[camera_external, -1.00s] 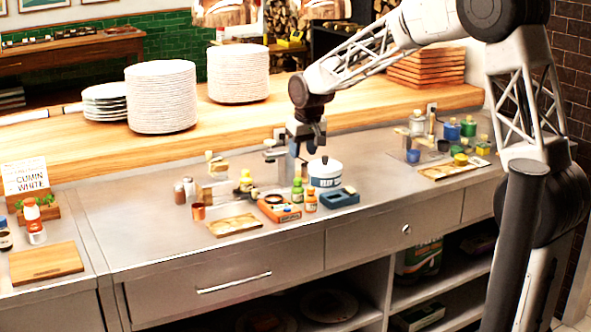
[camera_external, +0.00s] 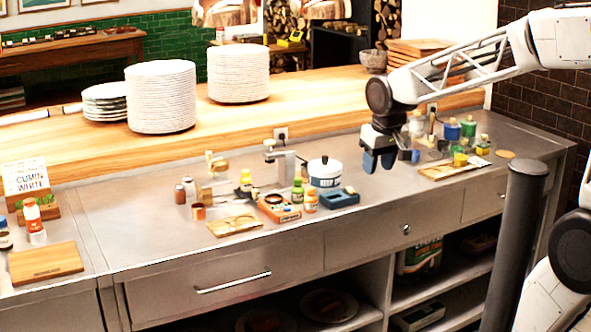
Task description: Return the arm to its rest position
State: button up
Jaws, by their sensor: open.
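My gripper (camera_external: 378,161) is in the right half of the view, with its blue fingertips pointing down above the steel counter (camera_external: 130,229). It is open, and no object shows between its fingers. It is to the right of the white lidded pot (camera_external: 325,173) and to the left of the group of small colored jars (camera_external: 452,130). My arm reaches in from the upper right and hides part of the back of the counter.
An orange tray (camera_external: 279,207), a blue tray (camera_external: 339,198) and several small bottles stand mid-counter. Tall plate stacks (camera_external: 161,97) stand on the wooden ledge (camera_external: 60,150) behind. A dark post (camera_external: 517,245) rises at the front right. The counter's left-middle stretch is bare.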

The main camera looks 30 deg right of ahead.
jog(key=s+f, duration=0.2)
jog(key=s, duration=0.6)
jog(key=s+d+f, duration=0.1)
jog(key=s+f, duration=0.1)
jog(key=s, duration=0.6)
jog(key=shift+s, duration=0.3)
